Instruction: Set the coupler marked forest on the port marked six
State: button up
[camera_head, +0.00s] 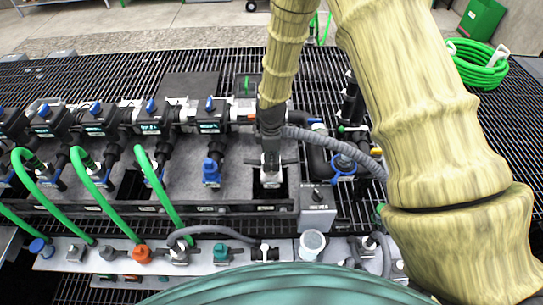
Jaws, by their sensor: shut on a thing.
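My gripper (270,154) points straight down over the right part of the grey manifold tray (240,187). It is shut on a small dark and pale-grey fitting (270,178) with side arms, in front of a black square opening. Its marking is not readable, and I cannot tell whether it touches anything below. A teal coupler (221,252) stands on the front rail. A blue coupler (212,173) hangs under a valve left of my gripper. Port labels (150,128) are lit but too small to read; the one marked six is not identifiable.
Several valves with blue handles (210,104) line the left back. Green hoses (172,205) arch to the front rail (110,258), which also holds an orange coupler (141,253). A grey hose (340,143) and a grey box (317,208) lie right of my gripper. My arm hides much of the right.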

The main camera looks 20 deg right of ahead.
jog(key=shift+f+b, duration=0.65)
jog(key=shift+f, duration=0.95)
jog(key=o, duration=1.4)
jog(key=shift+o, duration=0.2)
jog(key=shift+r, duration=0.1)
notch_tip(320, 180, up, 12)
jog(key=shift+f, duration=0.15)
